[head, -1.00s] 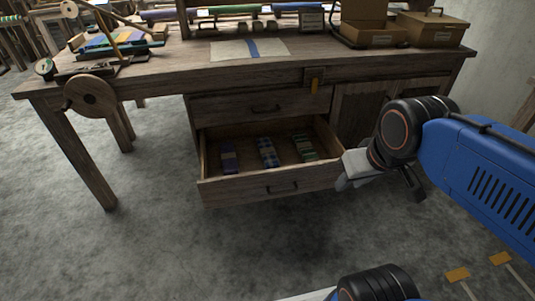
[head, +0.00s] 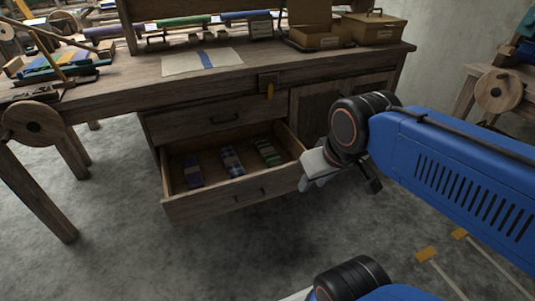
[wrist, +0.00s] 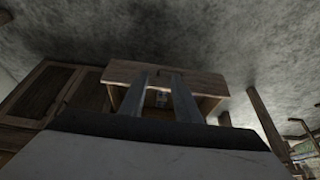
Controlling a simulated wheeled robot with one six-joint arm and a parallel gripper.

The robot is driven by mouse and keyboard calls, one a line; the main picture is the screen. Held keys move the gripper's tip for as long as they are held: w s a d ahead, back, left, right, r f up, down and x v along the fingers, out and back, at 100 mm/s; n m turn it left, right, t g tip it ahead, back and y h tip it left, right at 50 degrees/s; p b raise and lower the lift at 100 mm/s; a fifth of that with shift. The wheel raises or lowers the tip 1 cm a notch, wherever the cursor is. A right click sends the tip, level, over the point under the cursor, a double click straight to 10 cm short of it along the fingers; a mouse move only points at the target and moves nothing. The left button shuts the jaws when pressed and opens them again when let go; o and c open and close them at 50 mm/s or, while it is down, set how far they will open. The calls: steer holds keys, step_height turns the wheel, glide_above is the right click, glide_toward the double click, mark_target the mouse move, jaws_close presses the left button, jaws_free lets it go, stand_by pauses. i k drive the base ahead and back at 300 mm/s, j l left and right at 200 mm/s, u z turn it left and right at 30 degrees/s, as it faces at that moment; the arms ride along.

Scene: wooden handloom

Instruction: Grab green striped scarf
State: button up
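The green striped scarf (head: 267,153) lies folded in the open lower drawer (head: 233,203), on the right side of a row. A blue and white checked scarf (head: 231,161) lies in the middle, and a purple-blue one (head: 194,172) lies at the left. My gripper (head: 312,178) is at the drawer's front right corner in the head view, outside the drawer. In the wrist view, my gripper's two fingers (wrist: 160,75) stand apart with nothing held between them. The drawer shows behind them, with a small bluish patch inside; the green scarf cannot be made out there.
The wooden workbench (head: 110,88) stands above the drawer, with a closed drawer (head: 215,117) over the open one and cabinet doors (head: 330,97) to the right. A wooden wheel (head: 32,124) is at the left. The grey floor (head: 170,255) in front is clear.

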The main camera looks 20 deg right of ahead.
mark_target(271, 157)
steer(key=i+j+z, duration=0.3)
steer(key=i, duration=0.2)
steer(key=i+j+z, duration=0.3)
steer(key=i, duration=0.15)
